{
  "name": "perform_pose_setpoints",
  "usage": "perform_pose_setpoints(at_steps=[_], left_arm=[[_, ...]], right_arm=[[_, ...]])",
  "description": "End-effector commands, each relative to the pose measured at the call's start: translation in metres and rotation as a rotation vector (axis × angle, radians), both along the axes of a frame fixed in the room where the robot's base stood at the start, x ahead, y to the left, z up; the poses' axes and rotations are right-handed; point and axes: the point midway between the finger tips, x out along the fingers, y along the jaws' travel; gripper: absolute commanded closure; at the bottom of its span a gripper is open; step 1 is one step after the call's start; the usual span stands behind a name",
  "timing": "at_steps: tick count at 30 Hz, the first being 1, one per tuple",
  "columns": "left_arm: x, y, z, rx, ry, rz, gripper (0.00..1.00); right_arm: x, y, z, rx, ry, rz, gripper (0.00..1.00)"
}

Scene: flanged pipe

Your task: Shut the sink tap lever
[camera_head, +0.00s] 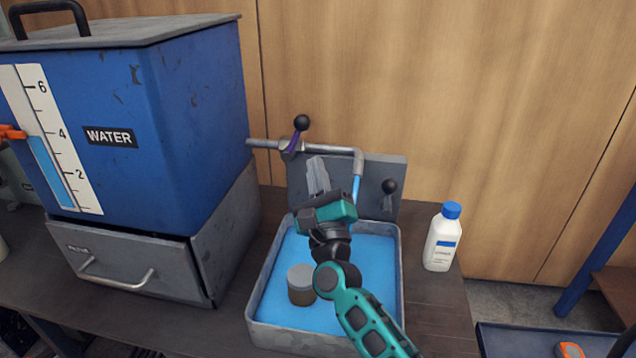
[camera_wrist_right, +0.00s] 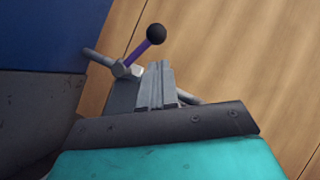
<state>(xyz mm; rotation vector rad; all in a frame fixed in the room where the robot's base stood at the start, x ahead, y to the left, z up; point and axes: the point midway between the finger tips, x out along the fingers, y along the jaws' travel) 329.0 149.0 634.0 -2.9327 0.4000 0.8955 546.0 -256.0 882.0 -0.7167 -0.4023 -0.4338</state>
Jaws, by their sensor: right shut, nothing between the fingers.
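The tap lever (camera_head: 294,141) is purple with a black ball knob (camera_head: 302,122) and stands up from the grey pipe (camera_head: 335,150) behind the sink. The lever (camera_wrist_right: 138,53) also shows in the right wrist view, tilted up and right to its knob (camera_wrist_right: 156,34). Blue water (camera_head: 356,188) runs from the pipe's spout into the sink (camera_head: 399,300). My right gripper (camera_head: 316,163) is shut and empty, in front of the pipe and just below the lever in the head view. In the wrist view its fingers (camera_wrist_right: 155,72) appear apart from the lever. My left gripper is out of view.
A big blue water tank (camera_head: 170,130) above a grey drawer (camera_head: 140,262) stands left. A second black knob (camera_head: 390,186) is on the grey back panel (camera_head: 390,165). A brown jar (camera_head: 300,290) stands in the sink. A white bottle (camera_head: 440,245) stands right.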

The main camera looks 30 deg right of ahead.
Motion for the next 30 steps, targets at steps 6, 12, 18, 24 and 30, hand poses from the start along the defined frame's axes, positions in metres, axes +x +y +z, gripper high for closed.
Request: perform_pose_setpoints(at_steps=[6, 12, 18, 24, 30], left_arm=[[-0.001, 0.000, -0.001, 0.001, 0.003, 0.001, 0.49], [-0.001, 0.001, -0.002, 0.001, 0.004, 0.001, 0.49], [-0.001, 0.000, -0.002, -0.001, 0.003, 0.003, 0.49], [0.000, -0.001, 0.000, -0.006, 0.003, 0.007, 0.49], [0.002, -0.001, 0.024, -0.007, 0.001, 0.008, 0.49]], right_arm=[[0.032, -0.009, 0.019, -0.001, -0.001, -0.001, 1.00], [0.045, -0.013, 0.026, -0.002, 0.002, -0.001, 1.00], [0.047, -0.013, 0.027, -0.002, 0.003, -0.001, 1.00], [0.047, -0.013, 0.028, -0.006, 0.004, 0.000, 1.00], [0.049, -0.010, 0.040, -0.080, 0.062, 0.000, 1.00]])
